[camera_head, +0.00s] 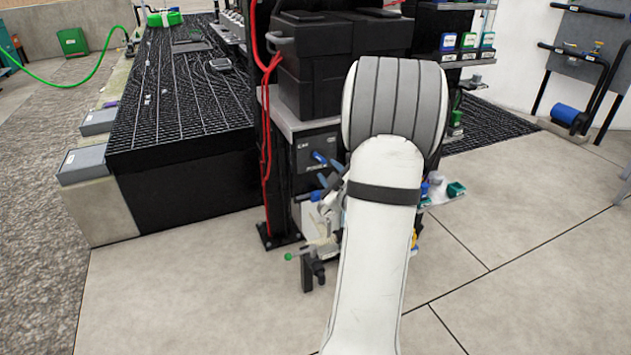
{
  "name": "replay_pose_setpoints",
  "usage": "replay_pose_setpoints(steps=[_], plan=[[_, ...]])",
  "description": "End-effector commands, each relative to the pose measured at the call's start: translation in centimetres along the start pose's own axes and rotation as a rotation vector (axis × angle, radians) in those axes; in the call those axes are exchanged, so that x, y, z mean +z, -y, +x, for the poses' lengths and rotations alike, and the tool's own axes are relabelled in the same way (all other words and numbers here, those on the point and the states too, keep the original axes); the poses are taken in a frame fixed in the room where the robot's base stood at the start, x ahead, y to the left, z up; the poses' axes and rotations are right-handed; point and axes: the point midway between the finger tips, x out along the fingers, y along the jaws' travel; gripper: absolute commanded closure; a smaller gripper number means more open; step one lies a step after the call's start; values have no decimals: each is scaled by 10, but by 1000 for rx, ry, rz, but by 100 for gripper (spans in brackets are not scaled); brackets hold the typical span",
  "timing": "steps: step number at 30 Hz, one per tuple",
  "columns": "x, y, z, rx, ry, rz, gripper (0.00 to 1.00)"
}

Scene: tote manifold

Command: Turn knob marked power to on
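A dark panel (305,150) with a small pale label stands under the black totes, just left of my arm. A blue handle or knob (319,157) sticks out at its right side. The label is too small to read, so I cannot tell whether this is the power knob or how it is set. More blue-ended parts (316,195) sit lower, close to my arm. My white and grey arm covers the middle of the view and the area right of the panel.
Black totes (315,85) stand on a grey shelf with red hoses (266,120) down its left post. A grid-topped black bench (180,100) stands left. The tiled floor (520,220) at right is mostly clear.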

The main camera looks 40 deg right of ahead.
Motion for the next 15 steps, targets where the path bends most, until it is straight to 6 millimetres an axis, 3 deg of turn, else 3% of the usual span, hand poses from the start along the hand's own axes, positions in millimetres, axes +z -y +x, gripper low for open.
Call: replay_pose_setpoints(steps=[1, 7, 15], plan=[[14, 4, -1, 15, -19, -6, 65], [19, 2, 5, 36, -61, -18, 65], [15, 0, 48, 36, -62, -17, 65]])
